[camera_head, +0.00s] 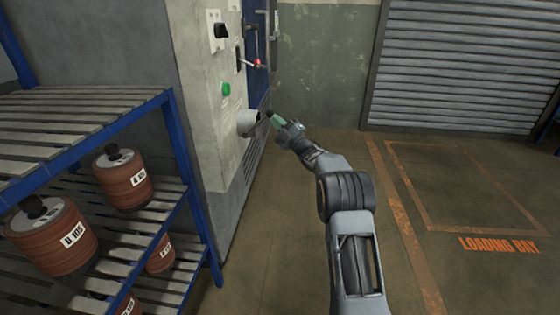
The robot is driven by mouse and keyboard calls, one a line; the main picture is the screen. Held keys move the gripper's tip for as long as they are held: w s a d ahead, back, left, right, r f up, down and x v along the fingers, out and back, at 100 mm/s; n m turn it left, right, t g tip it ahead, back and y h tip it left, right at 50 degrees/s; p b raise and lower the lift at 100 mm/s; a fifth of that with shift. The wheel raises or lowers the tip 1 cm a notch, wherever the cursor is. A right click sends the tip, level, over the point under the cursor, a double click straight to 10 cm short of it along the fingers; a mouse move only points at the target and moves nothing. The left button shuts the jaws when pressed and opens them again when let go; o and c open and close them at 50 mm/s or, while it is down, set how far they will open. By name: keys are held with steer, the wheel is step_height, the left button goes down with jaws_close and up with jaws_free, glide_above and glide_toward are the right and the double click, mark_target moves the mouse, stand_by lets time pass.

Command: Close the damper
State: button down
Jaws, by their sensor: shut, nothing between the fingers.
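The grey cabinet (205,120) stands left of centre with controls on its narrow pale face. A lever with a red knob (257,63) sticks out near the upper part of that face. A pale round duct stub (247,122) juts out lower down. I cannot tell for sure which part is the damper, or its position. My gripper (270,114) is at the end of my outstretched arm, just right of the stub and below the red knob. Its fingers are shut and empty, small in the view. I cannot tell whether the tip touches the stub.
A green button (226,89) and a black rotary switch (220,31) are on the cabinet face. A blue slatted rack (175,140) with several brown drums (124,180) stands at left. The floor (275,235) is clear right of the rack, up to the roller shutter (465,70).

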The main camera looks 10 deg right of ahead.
steer(key=b+v, duration=0.1)
steer(key=v, duration=1.3)
steer(key=shift+f, duration=0.25)
steer(key=shift+a, duration=0.15)
